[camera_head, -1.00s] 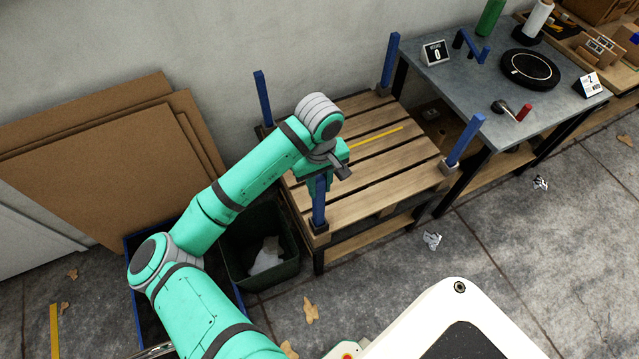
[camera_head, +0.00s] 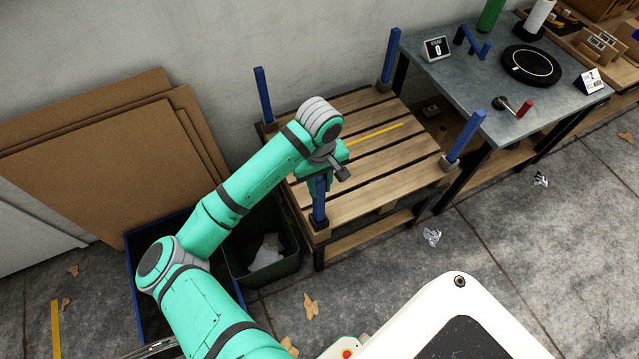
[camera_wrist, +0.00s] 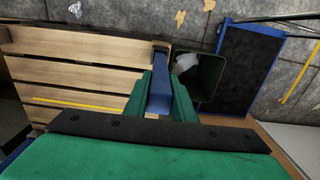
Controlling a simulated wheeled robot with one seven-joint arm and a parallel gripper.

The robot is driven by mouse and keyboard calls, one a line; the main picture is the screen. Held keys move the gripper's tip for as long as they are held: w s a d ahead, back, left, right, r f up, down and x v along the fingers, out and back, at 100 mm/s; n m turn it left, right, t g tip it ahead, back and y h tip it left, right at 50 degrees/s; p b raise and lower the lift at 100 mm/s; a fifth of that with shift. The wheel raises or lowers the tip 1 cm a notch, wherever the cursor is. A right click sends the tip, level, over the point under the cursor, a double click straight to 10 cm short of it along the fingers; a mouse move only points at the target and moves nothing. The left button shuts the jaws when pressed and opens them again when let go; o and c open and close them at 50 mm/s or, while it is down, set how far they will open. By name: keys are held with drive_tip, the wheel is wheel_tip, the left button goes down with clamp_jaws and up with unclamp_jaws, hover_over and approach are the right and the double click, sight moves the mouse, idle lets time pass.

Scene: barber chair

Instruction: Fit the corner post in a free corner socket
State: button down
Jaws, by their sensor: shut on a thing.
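The blue corner post (camera_head: 319,205) is upright in my gripper (camera_head: 318,184), over the near left corner of the wooden pallet (camera_head: 375,181). In the wrist view the post (camera_wrist: 160,88) sits between the green fingers (camera_wrist: 160,104), which are shut on it. Its lower end is at the dark corner socket (camera_wrist: 161,45); I cannot tell how deep it sits. Blue posts stand in the other pallet corners: back left (camera_head: 263,95), back right (camera_head: 390,56) and front right (camera_head: 466,136).
A yellow strip (camera_head: 374,133) lies on the slats. A dark green bin (camera_head: 284,268) and a blue-rimmed crate (camera_head: 137,285) stand left of the pallet. A grey workbench (camera_head: 470,75) is at right. Brown boards (camera_head: 100,165) lean on the wall.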

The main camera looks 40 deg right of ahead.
drive_tip(key=shift+f, duration=0.2)
drive_tip(key=c, duration=1.4)
unclamp_jaws()
wheel_tip(320, 180, up, 11)
drive_tip(key=shift+f, duration=0.15)
